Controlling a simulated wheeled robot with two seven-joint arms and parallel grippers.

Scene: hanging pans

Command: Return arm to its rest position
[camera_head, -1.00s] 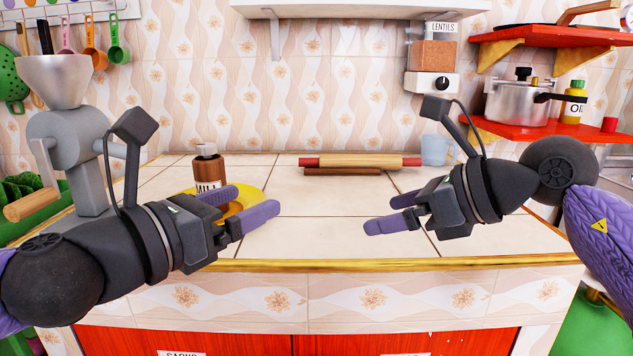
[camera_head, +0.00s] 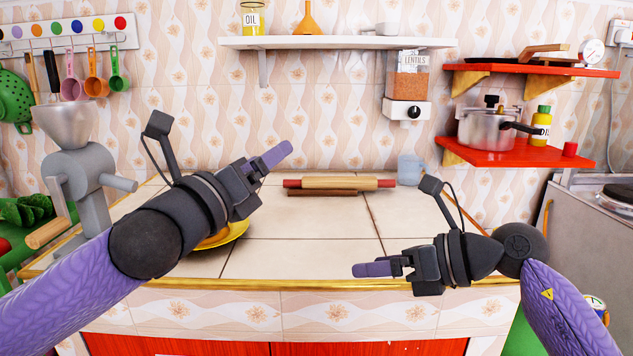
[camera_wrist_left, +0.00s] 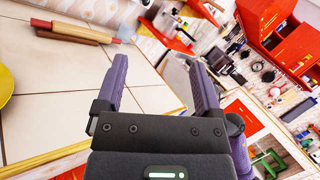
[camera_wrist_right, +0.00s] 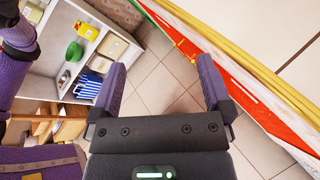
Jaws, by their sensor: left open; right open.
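My left gripper (camera_head: 272,158) is raised over the tiled counter (camera_head: 300,240), its fingers pointing up and to the right in the head view. In the left wrist view its two purple fingers (camera_wrist_left: 160,85) are apart with nothing between them. My right gripper (camera_head: 375,269) is low, at the counter's front edge, its fingers pointing left. In the right wrist view its fingers (camera_wrist_right: 160,85) are apart and empty, with floor tiles behind them.
A rolling pin (camera_head: 338,183) lies at the back of the counter. A yellow plate (camera_head: 225,236) is partly hidden behind my left arm. A grey grinder (camera_head: 85,170) stands at the left. A blue mug (camera_head: 410,169) stands at the back right. Red shelves (camera_head: 520,150) hold a pot (camera_head: 487,129).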

